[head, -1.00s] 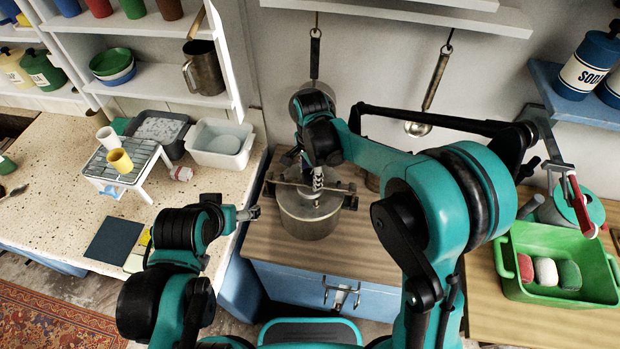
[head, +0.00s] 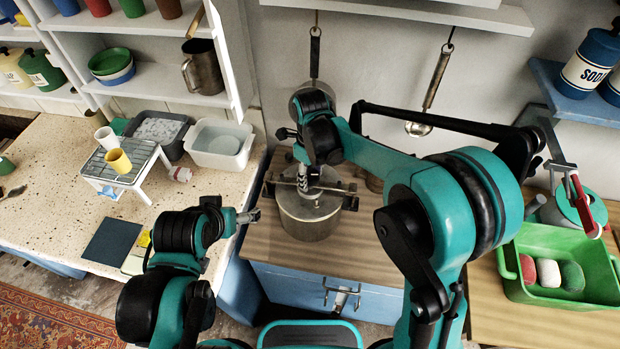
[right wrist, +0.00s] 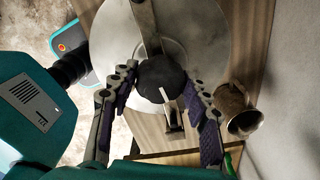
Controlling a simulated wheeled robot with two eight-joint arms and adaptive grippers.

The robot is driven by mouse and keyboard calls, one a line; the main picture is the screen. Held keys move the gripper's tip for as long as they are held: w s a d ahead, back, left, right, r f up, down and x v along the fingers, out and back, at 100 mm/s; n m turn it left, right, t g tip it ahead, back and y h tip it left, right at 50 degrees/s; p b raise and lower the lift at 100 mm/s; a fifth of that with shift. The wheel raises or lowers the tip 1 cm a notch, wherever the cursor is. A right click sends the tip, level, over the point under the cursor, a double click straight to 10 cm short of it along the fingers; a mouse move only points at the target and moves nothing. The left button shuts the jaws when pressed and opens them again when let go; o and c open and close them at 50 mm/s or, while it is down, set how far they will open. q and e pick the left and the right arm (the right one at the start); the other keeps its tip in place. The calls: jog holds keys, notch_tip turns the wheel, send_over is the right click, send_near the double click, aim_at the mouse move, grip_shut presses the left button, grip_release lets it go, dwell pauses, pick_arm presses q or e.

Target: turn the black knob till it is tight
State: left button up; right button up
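A grey metal pot (head: 308,222) stands on the wooden top, with a clamp bar across its lid (right wrist: 205,35). The black knob (right wrist: 158,72) sits at the middle of the lid in the right wrist view. A pale line marks its face. My right gripper (right wrist: 160,82) comes down over the knob, one finger on each side, its pads close against it. In the head view my right gripper (head: 305,180) is above the pot and the knob is hidden. My left gripper (head: 248,216) hangs left of the pot, apart from it; its fingers are too small to judge.
A small metal vessel (right wrist: 238,110) stands close beside the pot. A ladle (head: 433,85) hangs on the wall behind. A green tub (head: 560,245) is at right; a wire rack with cups (head: 125,165) is on the left counter. The wooden top in front of the pot is clear.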

jog(key=o, duration=0.3)
jog(key=n, duration=1.2)
jog(key=shift+b, duration=0.35)
jog(key=n, duration=0.4)
jog(key=shift+c, duration=0.3)
